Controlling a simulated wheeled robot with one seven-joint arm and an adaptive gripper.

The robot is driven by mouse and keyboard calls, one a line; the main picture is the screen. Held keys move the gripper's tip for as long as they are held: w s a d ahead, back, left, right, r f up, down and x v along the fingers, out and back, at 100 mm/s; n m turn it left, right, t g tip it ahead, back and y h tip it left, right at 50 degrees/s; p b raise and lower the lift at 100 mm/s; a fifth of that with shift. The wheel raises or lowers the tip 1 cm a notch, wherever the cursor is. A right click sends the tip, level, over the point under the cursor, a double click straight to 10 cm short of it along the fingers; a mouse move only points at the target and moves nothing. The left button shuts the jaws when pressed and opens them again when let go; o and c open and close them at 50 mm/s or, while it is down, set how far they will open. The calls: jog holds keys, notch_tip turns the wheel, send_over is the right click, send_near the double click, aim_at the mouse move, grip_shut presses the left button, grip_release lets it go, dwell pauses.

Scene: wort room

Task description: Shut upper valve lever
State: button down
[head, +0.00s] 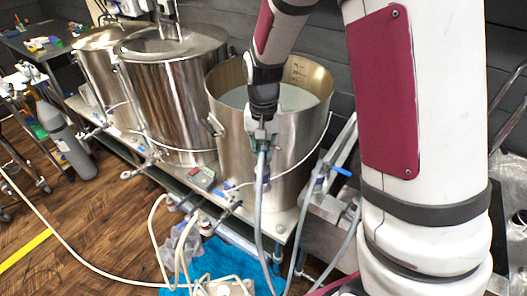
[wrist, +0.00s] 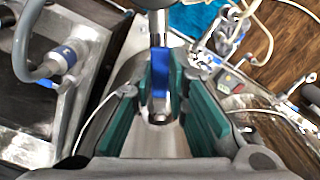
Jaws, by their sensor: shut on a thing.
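In the wrist view a blue valve lever (wrist: 160,75) stands upright in the picture, between the teal finger pads of my gripper (wrist: 162,112). My gripper is shut on this lever, though a gap seems to show beside the pads. A metal fitting shows at the lever's lower end and a dark grey rounded part above it. In the head view my gripper (head: 262,130) is in front of the nearest open steel kettle (head: 235,165). The lever itself is hidden there by the gripper, and a grey hose (head: 260,200) hangs down below.
Two lidded steel kettles (head: 175,95) stand further left on the same bench. Another blue handle (head: 342,172) is on piping to the right. Pale hoses and a blue cloth (head: 215,262) lie low in front. The wooden floor (head: 90,215) at left is mostly clear.

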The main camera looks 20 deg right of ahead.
jog(key=shift+a, duration=0.1)
jog(key=w+a+m, duration=0.1)
jog(key=w+m, duration=0.3)
jog(key=m, duration=0.5)
jog(key=w+a+m+p, duration=0.1)
jog(key=w+a+m, duration=0.1)
jog(key=w+m, duration=0.3)
jog(key=shift+m, duration=1.9)
jog(key=shift+w, duration=0.15)
jog(key=c, duration=1.6)
grip_release()
jog(key=shift+o, duration=0.2)
